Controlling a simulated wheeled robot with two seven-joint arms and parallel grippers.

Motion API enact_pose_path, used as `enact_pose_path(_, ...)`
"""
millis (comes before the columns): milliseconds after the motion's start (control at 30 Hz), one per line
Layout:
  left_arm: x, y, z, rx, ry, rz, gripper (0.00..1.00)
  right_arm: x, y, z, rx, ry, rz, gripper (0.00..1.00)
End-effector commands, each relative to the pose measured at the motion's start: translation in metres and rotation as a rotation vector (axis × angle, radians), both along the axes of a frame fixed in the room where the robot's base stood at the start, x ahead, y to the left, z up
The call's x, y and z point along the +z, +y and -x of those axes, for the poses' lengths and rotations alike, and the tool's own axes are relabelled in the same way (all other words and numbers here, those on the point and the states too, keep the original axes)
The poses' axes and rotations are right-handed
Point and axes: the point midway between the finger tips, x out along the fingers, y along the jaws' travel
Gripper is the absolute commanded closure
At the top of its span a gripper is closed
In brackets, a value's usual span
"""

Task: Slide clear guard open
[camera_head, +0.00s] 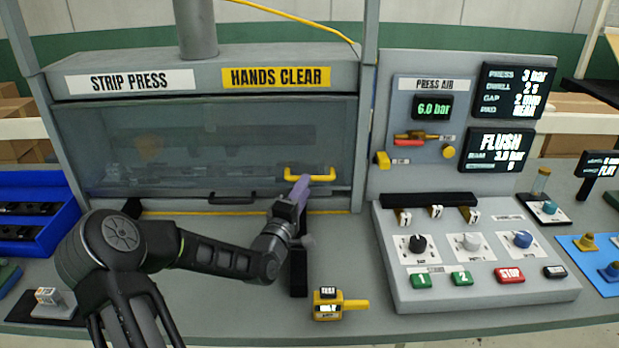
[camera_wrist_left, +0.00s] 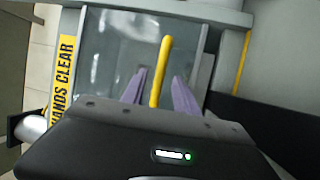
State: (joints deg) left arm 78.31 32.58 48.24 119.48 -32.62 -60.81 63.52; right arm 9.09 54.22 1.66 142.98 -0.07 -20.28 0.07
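The clear guard (camera_head: 215,125) is a see-through panel across the front of the strip press, covering its opening down to near the lower sill. A yellow bar handle (camera_head: 322,177) sits at the guard's lower right. My left gripper (camera_head: 301,187) is at the handle, with its purple fingers pointing toward the guard. In the left wrist view, the yellow handle (camera_wrist_left: 162,70) runs between the two spread fingers (camera_wrist_left: 160,92), with visible gaps on both sides. The left gripper is open, and I cannot tell whether a finger touches. My right gripper is not in view.
A grey control box (camera_head: 475,255) with knobs and buttons stands right of the press. A yellow labelled device (camera_head: 328,304) lies at the bench's front. A blue bin (camera_head: 35,220) is at the left. A dark bar handle (camera_head: 232,198) sits below the guard.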

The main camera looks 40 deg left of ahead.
Motion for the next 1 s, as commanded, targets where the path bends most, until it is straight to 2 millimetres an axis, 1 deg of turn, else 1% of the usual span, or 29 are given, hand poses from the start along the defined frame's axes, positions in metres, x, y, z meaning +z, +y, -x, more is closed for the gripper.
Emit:
enact_pose_path(100, 0.005, 0.004, -0.019, 0.000, -0.001, 0.002, 0.64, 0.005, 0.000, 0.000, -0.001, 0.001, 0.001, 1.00)
enact_pose_path(200, 0.007, 0.008, -0.032, 0.000, -0.001, 0.002, 0.64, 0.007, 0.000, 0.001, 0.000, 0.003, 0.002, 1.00)
enact_pose_path(300, 0.008, 0.010, -0.040, 0.000, 0.000, 0.001, 0.64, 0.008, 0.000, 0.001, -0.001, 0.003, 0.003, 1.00)
enact_pose_path(400, 0.008, 0.011, -0.044, 0.000, 0.001, -0.001, 0.64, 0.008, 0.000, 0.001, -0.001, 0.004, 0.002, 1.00)
enact_pose_path(633, 0.008, 0.011, -0.044, 0.000, 0.001, -0.001, 0.64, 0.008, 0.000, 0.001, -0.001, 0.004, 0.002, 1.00)
enact_pose_path(1000, 0.007, 0.012, -0.044, 0.000, 0.001, -0.001, 0.94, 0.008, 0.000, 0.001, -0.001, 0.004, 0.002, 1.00)
